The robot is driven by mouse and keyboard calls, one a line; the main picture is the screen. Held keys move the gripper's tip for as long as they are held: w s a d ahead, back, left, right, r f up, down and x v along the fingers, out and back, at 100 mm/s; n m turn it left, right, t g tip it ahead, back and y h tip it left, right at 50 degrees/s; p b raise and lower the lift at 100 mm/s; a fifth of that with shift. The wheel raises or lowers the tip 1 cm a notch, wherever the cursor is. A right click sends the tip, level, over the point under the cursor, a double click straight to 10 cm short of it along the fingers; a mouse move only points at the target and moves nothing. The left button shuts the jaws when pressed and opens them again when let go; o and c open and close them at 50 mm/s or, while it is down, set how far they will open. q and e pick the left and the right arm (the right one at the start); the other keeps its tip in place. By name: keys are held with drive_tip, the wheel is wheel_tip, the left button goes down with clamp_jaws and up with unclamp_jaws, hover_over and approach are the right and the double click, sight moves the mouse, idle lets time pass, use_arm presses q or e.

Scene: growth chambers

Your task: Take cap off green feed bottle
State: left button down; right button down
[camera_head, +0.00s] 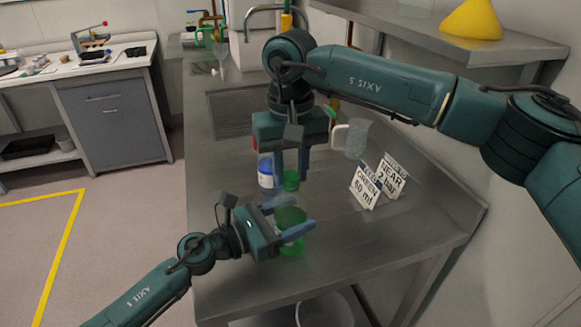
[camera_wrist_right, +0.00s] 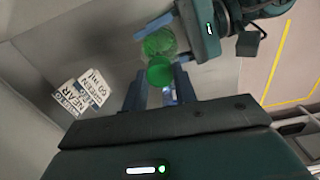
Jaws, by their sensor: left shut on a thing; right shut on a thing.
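The green feed bottle (camera_head: 291,246) is a translucent green vessel over the steel bench, in the lower middle of the head view. My left gripper (camera_head: 297,215) is shut around it from the left. The green cap (camera_head: 291,181) is between the fingertips of my right gripper (camera_head: 291,176), which points down and is shut on it. The cap appears apart from the bottle, a little behind it. In the right wrist view the cap (camera_wrist_right: 160,71) sits between the fingertips, just below the bottle (camera_wrist_right: 160,42) in the picture.
A bottle with a blue label (camera_head: 266,174) stands close to the left of my right gripper. Signs reading GREEN 60 ml (camera_head: 365,187) and NEAR 2 bar (camera_head: 392,177) stand to the right, with a clear jug (camera_head: 357,138) behind. The bench front right (camera_head: 400,240) is clear.

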sight(291, 175)
drive_tip(key=shift+n, duration=0.3)
drive_tip(key=shift+r, duration=0.2)
idle(0.3)
drive_tip(key=shift+r, duration=0.95)
drive_tip(key=shift+r, duration=2)
use_arm(q)
drive_tip(key=shift+c, duration=1.9)
unclamp_jaws()
drive_tip(key=shift+a, duration=0.1)
use_arm(e)
drive_tip(key=shift+f, duration=0.1)
